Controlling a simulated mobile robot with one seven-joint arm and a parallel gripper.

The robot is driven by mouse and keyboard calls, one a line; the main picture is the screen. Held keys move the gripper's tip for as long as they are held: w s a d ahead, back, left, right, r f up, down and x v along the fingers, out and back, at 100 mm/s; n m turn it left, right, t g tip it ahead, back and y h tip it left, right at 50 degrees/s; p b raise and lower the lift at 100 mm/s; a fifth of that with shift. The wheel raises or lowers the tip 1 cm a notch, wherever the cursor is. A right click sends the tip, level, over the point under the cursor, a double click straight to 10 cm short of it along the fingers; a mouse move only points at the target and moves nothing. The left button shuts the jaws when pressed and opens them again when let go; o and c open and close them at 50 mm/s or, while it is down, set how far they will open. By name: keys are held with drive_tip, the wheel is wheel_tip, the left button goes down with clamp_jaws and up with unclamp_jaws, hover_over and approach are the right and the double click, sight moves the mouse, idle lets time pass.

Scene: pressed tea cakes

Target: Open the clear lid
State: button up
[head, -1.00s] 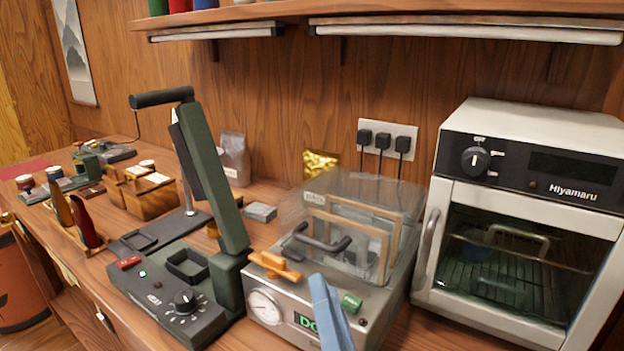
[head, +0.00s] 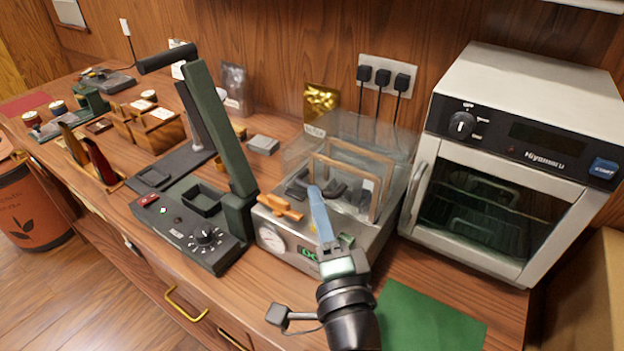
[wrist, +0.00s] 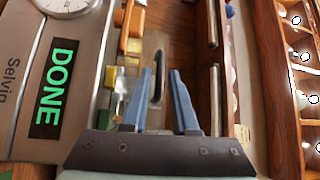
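The clear lid (head: 365,128) is shut on a grey machine (head: 297,256) with a round gauge and a green display, which reads DONE in the wrist view (wrist: 53,88). The lid's dark handle (head: 298,186) is partly covered by my gripper's blue fingers in the head view. My gripper (head: 315,191) reaches over the machine's front. In the wrist view my gripper (wrist: 161,72) has its two fingers apart, with the handle (wrist: 157,88) showing between and beyond them. I cannot tell whether either finger touches it.
An orange latch-like part (head: 280,207) sits at the machine's front left. A dark green press (head: 190,240) with a raised arm stands close on the left. A white oven (head: 525,100) stands close on the right. A green mat (head: 430,318) lies at front right.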

sight(346, 164)
drive_tip(key=shift+x, duration=2.05)
drive_tip(key=shift+c, duration=0.2)
clamp_jaws()
drive_tip(key=shift+r, duration=0.1)
